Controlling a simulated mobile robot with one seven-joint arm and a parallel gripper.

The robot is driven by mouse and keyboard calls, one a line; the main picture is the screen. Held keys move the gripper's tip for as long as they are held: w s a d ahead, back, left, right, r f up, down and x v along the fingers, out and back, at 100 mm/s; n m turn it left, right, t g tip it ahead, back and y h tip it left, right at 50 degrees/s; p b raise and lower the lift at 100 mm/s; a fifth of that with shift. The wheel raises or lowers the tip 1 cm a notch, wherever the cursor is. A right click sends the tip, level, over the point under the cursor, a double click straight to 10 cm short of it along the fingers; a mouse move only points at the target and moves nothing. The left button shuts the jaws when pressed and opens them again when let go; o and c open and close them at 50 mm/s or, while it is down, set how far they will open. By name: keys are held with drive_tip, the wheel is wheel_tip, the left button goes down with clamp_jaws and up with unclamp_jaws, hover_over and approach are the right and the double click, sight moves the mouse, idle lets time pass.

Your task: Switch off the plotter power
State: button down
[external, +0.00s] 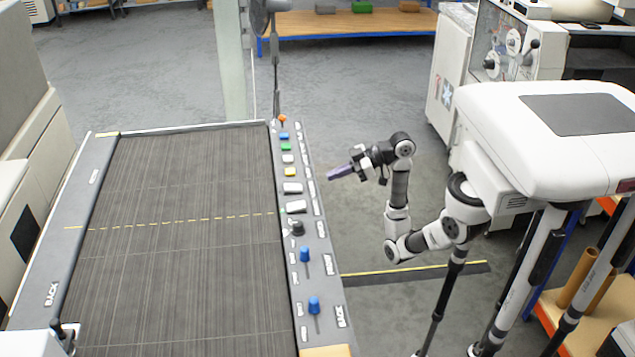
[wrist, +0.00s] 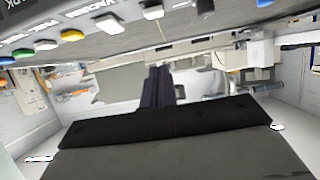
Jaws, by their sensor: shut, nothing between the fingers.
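The plotter (external: 190,190) is a wide, dark, ribbed bed with a control strip (external: 325,262) along its right edge. The strip carries an orange knob (external: 283,118), a blue button (external: 284,135), a green button (external: 286,146), a yellow button (external: 290,171), several white switches (external: 296,206), a black knob (external: 297,228) and two blue levers (external: 305,253). Most labels are too small to read, so I cannot tell which control is the power. My gripper (external: 332,176) is shut and empty, right of the strip near the yellow button, apart from it. The wrist view shows its fingers (wrist: 158,84) below the controls.
My arm reaches in from the right over open grey floor (external: 360,220). A white machine with dials (external: 505,45) stands at the back right. A post (external: 232,65) stands behind the plotter, near a low wooden bench (external: 345,22). A yellow floor line (external: 410,270) runs beside the plotter.

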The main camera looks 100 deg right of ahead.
drive_tip(key=shift+w, duration=0.15)
drive_tip(key=p, duration=0.2)
hover_over(296, 207)
drive_tip(key=s, duration=0.4)
drive_tip(key=f, duration=0.3)
drive_tip(key=shift+w+d+f, duration=0.1)
drive_tip(key=shift+d+f, duration=0.1)
drive_tip(key=shift+d, duration=0.2)
drive_tip(key=f, duration=0.3)
drive_tip(key=shift+w, duration=0.2)
drive_tip(key=shift+s+f, duration=0.1)
drive_tip(key=shift+f, duration=0.6)
drive_tip(key=shift+f, duration=0.1)
